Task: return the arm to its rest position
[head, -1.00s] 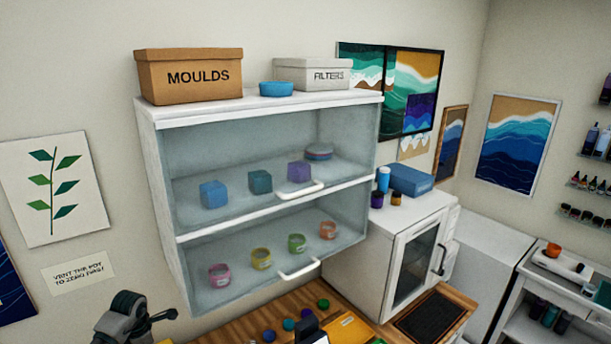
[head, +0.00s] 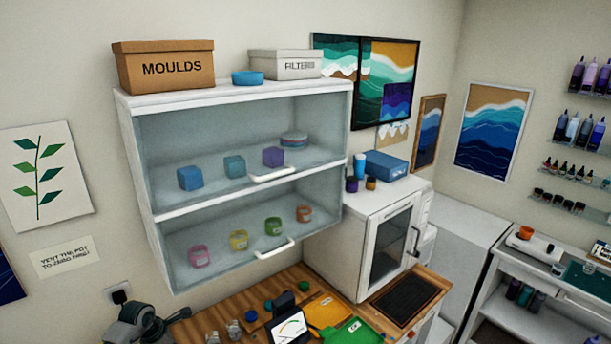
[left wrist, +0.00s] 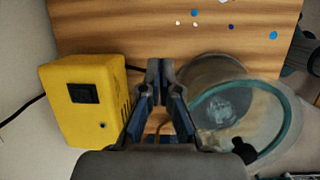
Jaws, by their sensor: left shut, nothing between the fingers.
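My left gripper (left wrist: 163,75) shows in the left wrist view, pointing over the wooden bench. Its fingers are close together and hold nothing. A yellow box with a black switch (left wrist: 84,98) is to its left. A round clear vessel with a teal ring (left wrist: 238,112) is to its right. The gripper appears apart from both, though the gap is hard to judge.
A wall cabinet (head: 215,97) holds coloured blocks and small jars. A white cabinet (head: 345,235) stands to the right.

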